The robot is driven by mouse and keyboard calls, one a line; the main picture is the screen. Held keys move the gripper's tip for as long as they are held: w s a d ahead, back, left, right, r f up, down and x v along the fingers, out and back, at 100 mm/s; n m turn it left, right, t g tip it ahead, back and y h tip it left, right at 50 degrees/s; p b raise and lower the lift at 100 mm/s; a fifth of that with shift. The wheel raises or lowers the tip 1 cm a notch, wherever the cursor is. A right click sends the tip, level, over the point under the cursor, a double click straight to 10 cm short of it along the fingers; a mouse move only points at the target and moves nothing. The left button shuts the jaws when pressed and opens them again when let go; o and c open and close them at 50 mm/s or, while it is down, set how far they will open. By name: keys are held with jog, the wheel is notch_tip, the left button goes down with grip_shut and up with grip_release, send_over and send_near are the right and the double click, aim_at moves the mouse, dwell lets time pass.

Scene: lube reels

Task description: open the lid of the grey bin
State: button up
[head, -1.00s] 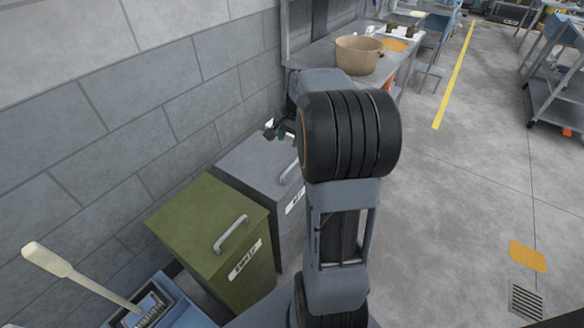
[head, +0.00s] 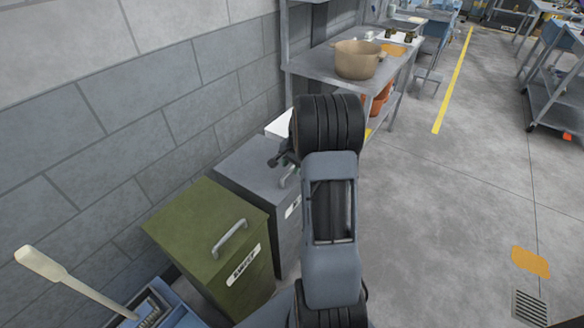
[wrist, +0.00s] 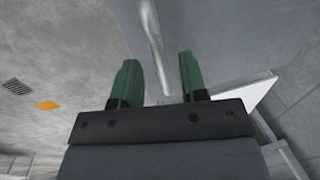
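The grey bin (head: 243,172) stands by the wall with its flat lid down. Its handle (head: 288,177) is partly hidden behind my arm in the head view. In the wrist view the bar handle (wrist: 154,45) runs down towards the space between the two green fingertips of my gripper (wrist: 158,80). The fingers are apart and the handle's near end shows between them. I cannot tell whether they touch it. In the head view my gripper (head: 283,160) is mostly hidden, low over the grey lid.
A green bin (head: 210,245) with a handle stands nearer, beside the grey one. A blue bucket with a pale-handled tool (head: 65,275) is at the lower left. A metal table with a tan pot (head: 357,60) stands beyond.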

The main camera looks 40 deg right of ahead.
jog(key=shift+a+f, duration=0.1)
jog(key=shift+f, duration=0.5)
grip_shut()
jog(key=shift+w+r, duration=0.1)
